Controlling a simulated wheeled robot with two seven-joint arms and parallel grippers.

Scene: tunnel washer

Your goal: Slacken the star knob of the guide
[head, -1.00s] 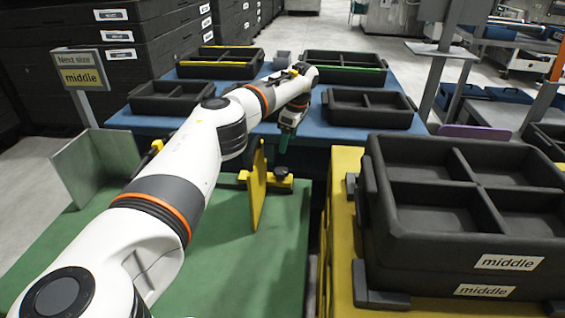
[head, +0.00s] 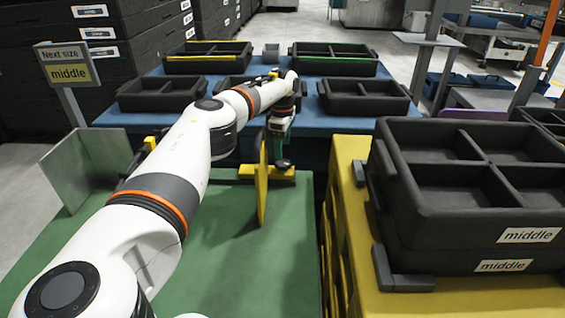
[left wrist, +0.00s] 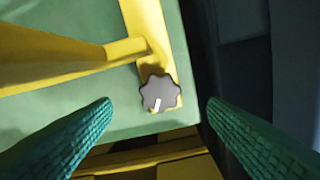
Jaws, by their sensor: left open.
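The star knob (left wrist: 160,93) is dark grey with a white mark on top. It sits on the yellow foot (left wrist: 147,40) of the guide in the left wrist view. The guide's upright yellow plate (head: 262,182) stands on the green table in the head view, with its foot (head: 290,175) to the right. My left gripper (head: 281,158) points down over the foot and hides the knob in the head view. In the left wrist view its two green ribbed fingers (left wrist: 158,115) are apart, one on each side of the knob, with nothing between them touching. My right gripper is not seen.
A grey plate (head: 88,168) stands at the left of the green table (head: 220,260). Black trays marked middle (head: 470,190) are stacked on a yellow stand (head: 350,190) at right. More black trays sit on a blue table (head: 135,118) behind. A "Next size middle" sign (head: 65,65) stands at left.

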